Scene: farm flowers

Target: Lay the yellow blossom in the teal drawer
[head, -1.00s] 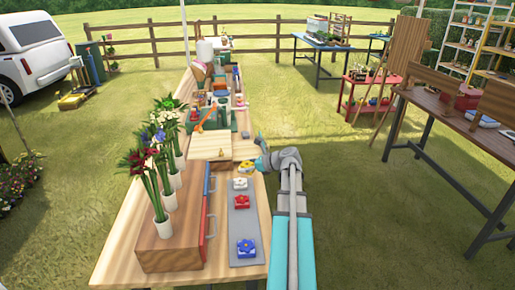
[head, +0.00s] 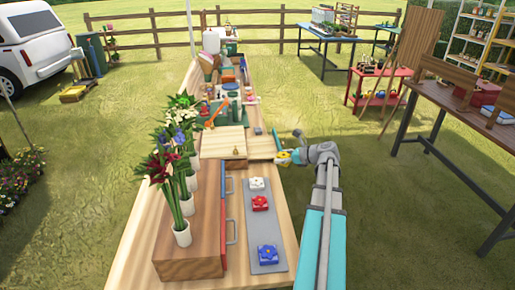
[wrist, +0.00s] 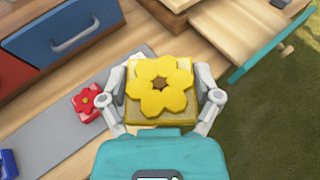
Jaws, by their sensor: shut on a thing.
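My gripper (wrist: 162,92) is shut on the yellow blossom (wrist: 160,86), a flat yellow flower with a brown centre on a square yellow base. The fingers press its left and right sides. In the head view the blossom (head: 283,158) is small, at the end of my arm, right of the table's items. The teal drawer (wrist: 268,46) stands pulled out at the upper right of the wrist view, its pale wooden inside partly visible and cut off by the frame. The blossom is apart from it, to its lower left.
A closed blue drawer (wrist: 65,35) and red drawer (wrist: 12,75) with handles front the wooden cabinet (head: 190,245). A grey mat (head: 263,222) holds white (head: 257,184), red (head: 260,203) and blue (head: 267,254) blossoms. Potted flowers (head: 182,228) stand on the cabinet.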

